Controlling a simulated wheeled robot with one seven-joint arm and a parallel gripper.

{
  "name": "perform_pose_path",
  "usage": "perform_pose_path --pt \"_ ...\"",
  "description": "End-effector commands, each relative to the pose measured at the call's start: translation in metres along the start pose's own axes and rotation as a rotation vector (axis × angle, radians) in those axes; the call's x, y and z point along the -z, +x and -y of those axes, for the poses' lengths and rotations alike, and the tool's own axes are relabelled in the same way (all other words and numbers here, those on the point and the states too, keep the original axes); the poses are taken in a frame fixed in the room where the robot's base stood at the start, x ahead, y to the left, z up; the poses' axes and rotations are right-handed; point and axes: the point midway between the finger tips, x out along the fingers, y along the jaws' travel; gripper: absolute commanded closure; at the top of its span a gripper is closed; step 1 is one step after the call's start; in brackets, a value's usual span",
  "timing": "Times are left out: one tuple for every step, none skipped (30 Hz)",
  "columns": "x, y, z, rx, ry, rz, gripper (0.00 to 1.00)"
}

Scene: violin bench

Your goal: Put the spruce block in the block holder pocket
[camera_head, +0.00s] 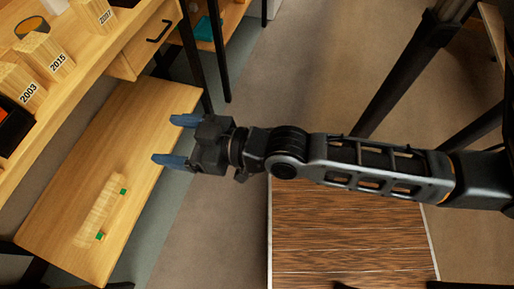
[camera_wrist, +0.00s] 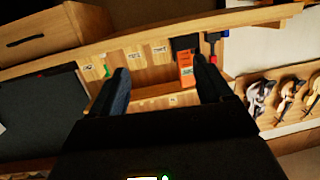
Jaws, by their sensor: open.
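My gripper (camera_head: 174,140) is open and empty in the head view, its two blue fingers pointing left near the front edge of the bench's lower shelf. It also shows in the wrist view (camera_wrist: 160,68), with nothing between the fingers. Pale wooden blocks marked 2003 (camera_head: 35,82), 2015 (camera_head: 52,50) and a third number (camera_head: 92,12) stand on the bench top, well left of and above my gripper in the picture. I cannot tell which block is spruce. A long pale wooden piece with two green marks (camera_head: 100,208) lies on the lower shelf; I cannot tell whether it is the holder.
The lower shelf (camera_head: 150,125) is bare around the wooden piece. A drawer (camera_head: 145,45) and black bench legs (camera_head: 190,55) are near my gripper. The wrist view shows an orange box (camera_wrist: 186,72) beyond the fingers and violin-shaped pieces (camera_wrist: 290,95) on the right.

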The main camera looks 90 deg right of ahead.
Motion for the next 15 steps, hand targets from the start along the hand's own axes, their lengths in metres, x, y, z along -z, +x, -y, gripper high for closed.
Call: perform_pose_path --pt "-0.004 -0.023 0.005 0.018 -0.007 0.022 0.21" --pt "-0.004 -0.035 0.008 0.028 -0.010 0.028 0.21" --pt "-0.005 -0.051 0.011 0.041 -0.015 0.038 0.21" --pt "-0.004 -0.063 0.013 0.052 -0.019 0.044 0.21" --pt "-0.003 -0.074 0.014 0.063 -0.023 0.053 0.21" --pt "-0.001 -0.089 0.016 0.078 -0.028 0.060 0.21" --pt "0.000 -0.099 0.017 0.090 -0.032 0.068 0.21" --pt "0.003 -0.109 0.018 0.101 -0.036 0.073 0.21" --pt "0.005 -0.121 0.019 0.115 -0.040 0.081 0.21" --pt "0.007 -0.129 0.020 0.125 -0.044 0.085 0.21" --pt "0.010 -0.136 0.021 0.136 -0.047 0.090 0.21" --pt "0.013 -0.145 0.021 0.147 -0.051 0.094 0.21" --pt "0.014 -0.150 0.021 0.155 -0.053 0.098 0.21" --pt "0.016 -0.154 0.022 0.162 -0.055 0.101 0.21" --pt "0.019 -0.159 0.022 0.169 -0.057 0.102 0.21"
